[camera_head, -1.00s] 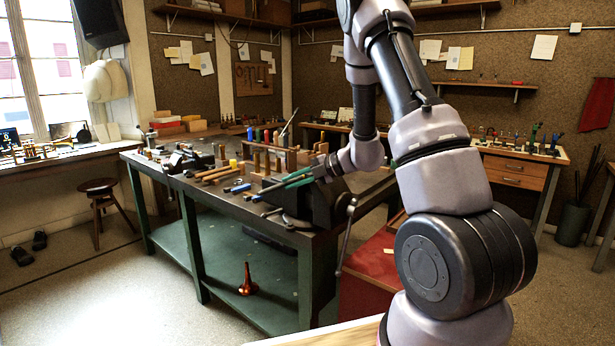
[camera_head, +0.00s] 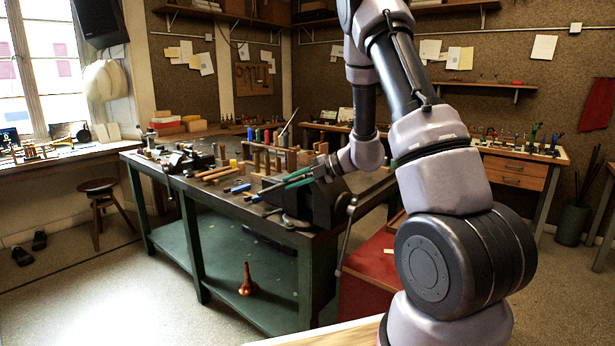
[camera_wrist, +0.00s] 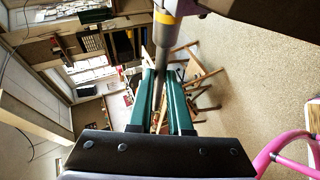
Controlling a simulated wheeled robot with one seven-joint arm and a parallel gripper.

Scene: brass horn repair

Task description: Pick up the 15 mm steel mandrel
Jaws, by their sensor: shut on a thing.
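The steel mandrel (camera_wrist: 163,52) shows in the wrist view as a grey rod, thicker at the top of the picture, with a yellow band (camera_wrist: 166,17) there. Its thin part runs down between the two green fingers of my gripper (camera_wrist: 161,76). My gripper is shut on it. In the head view my gripper (camera_head: 284,184) is over the near right corner of the green workbench (camera_head: 262,219), close to the dark vise (camera_head: 327,203). The mandrel cannot be made out clearly in the head view.
Blue-handled tools (camera_head: 237,188) lie on the bench just left of my gripper, and a row of upright wooden and coloured pieces (camera_head: 270,155) stands behind. A red cabinet (camera_head: 372,272) is below right of the bench. An orange horn-shaped piece (camera_head: 248,280) stands on the lower shelf.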

